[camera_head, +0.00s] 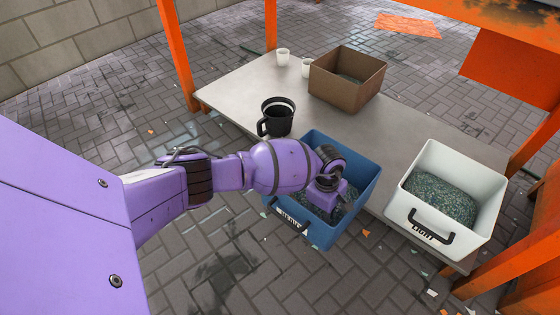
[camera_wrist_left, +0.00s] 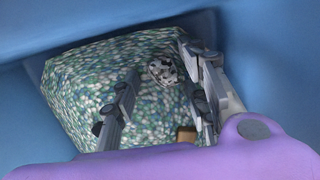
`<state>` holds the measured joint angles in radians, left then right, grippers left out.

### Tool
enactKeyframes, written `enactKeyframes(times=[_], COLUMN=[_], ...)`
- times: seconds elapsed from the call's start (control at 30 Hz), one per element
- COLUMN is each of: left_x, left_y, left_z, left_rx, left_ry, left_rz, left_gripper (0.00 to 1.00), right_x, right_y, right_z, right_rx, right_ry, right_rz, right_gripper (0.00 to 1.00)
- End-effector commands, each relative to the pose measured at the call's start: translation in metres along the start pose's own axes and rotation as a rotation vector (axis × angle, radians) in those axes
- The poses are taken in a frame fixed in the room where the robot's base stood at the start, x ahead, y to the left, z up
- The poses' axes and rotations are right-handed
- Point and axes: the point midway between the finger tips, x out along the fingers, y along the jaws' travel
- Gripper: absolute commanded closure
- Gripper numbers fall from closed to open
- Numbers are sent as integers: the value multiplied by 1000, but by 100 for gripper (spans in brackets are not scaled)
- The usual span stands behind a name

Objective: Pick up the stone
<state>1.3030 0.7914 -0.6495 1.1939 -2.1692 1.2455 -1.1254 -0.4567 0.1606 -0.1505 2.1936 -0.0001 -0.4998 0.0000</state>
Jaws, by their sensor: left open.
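The stone (camera_wrist_left: 163,70) is a small rounded lump with black, white and grey speckles. In the left wrist view it lies on green and white plastic flakes (camera_wrist_left: 80,85) inside the blue bin (camera_wrist_left: 270,65). My open left gripper (camera_wrist_left: 158,73) reaches down into the bin, its two fingers on either side of the stone as seen from the wrist; the right finger looks close to it, contact cannot be told. In the head view my left arm reaches over the blue bin (camera_head: 365,190), labelled HEAVY, and hides the stone. My right gripper is not in view.
A white bin (camera_head: 487,215) labelled LIGHT holds flakes at the right. A brown box (camera_head: 335,88), a black mug (camera_head: 278,118) and white cups (camera_head: 283,57) stand on the grey table (camera_head: 235,90). Orange posts (camera_head: 177,55) rise at its edges. A small brown object (camera_wrist_left: 186,134) lies in the flakes.

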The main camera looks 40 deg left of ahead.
Motion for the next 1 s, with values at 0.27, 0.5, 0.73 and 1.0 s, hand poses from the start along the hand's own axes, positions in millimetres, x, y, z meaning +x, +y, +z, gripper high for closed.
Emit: enactKeyframes(times=[0.27, 0.5, 0.73, 1.0], left_x=[1, 1, 0, -29], left_y=[2, 2, 3, 4], left_z=[0, 1, 1, 3], left_rx=[1, 1, 1, 3], left_ry=[-1, -1, -1, 0], left_rz=[4, 4, 5, 8], left_gripper=[64, 96, 100, 100], right_x=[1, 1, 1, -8], right_y=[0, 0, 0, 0], right_z=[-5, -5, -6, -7], right_rx=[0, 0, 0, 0], right_ry=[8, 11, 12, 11], right_rz=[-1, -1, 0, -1], right_gripper=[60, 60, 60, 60])
